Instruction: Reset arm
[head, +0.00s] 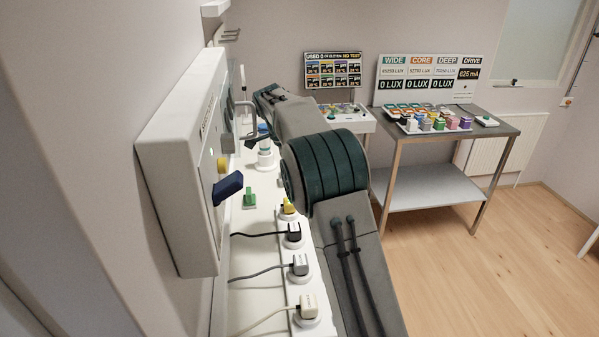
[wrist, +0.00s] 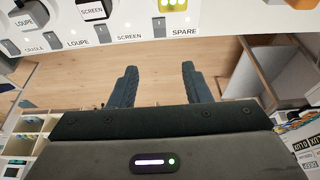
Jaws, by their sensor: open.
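My gripper (wrist: 160,72) is open and empty in the wrist view. Its two dark fingers stand apart over the wooden floor, just short of a white panel edge. In the head view my grey arm (head: 300,118) rises from the bottom, bends at a dark green ringed joint and reaches toward the back left. I cannot make out the fingers there.
A white wall box (head: 178,165) with a blue lever (head: 228,187) stands left of my arm. Plugs with cables line the white shelf (head: 268,290) below. The white panel (wrist: 120,35) carries labelled sockets. A grey table (head: 497,128) stands behind right. The floor at right is clear.

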